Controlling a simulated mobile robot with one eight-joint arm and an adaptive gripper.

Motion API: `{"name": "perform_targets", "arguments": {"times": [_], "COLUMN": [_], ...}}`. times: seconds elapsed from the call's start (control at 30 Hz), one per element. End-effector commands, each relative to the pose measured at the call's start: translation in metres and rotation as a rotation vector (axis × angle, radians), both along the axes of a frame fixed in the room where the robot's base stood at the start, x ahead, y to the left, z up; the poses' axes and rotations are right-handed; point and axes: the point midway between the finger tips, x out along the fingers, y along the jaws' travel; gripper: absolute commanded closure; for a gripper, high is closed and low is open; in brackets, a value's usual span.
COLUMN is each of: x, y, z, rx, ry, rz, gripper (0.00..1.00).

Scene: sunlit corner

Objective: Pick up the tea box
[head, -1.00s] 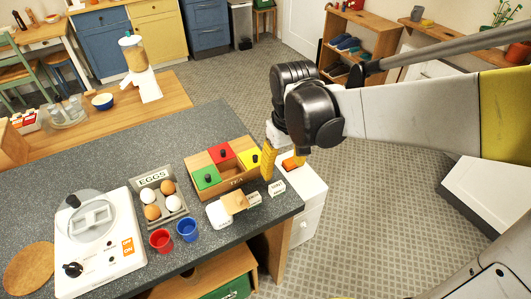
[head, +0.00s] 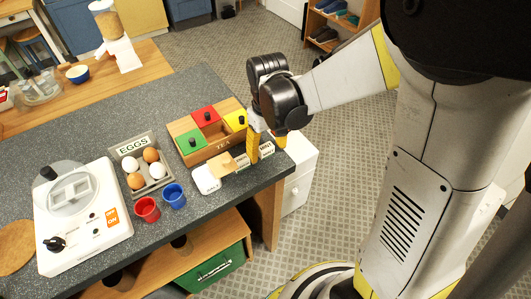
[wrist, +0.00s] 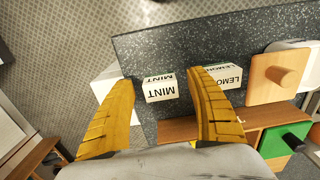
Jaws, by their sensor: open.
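A small white box marked MINT (wrist: 160,89) stands on the dark counter near its edge. My gripper (wrist: 160,78) is open, with one yellow finger on each side of it; I cannot tell whether they touch it. In the head view the MINT box (head: 267,148) shows between the fingers. A second white box, marked LEMON (wrist: 228,75), stands just beyond the right finger, which partly covers it. A wooden box marked TEA (head: 224,146), with red, green and yellow knobbed lids, stands behind them on the counter.
A wooden lid with a knob (wrist: 272,82) and a white container (head: 206,179) are beside the LEMON box. Red (head: 147,209) and blue (head: 174,196) cups, an egg tray (head: 133,153) and a white appliance (head: 115,241) are farther left. Floor lies open past the counter end.

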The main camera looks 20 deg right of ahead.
Motion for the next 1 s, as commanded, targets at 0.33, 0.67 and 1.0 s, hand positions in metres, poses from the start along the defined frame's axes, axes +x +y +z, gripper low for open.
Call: {"name": "perform_targets", "arguments": {"times": [0.33,0.67,1.0], "x": [0.000,0.000,0.000], "y": [0.000,0.000,0.000], "z": [-0.007,-0.007,0.010], "rx": [0.000,0.000,0.000], "ry": [0.000,0.000,0.000], "rz": [0.000,0.000,0.000], "gripper": [0.55,0.83,0.83]}}
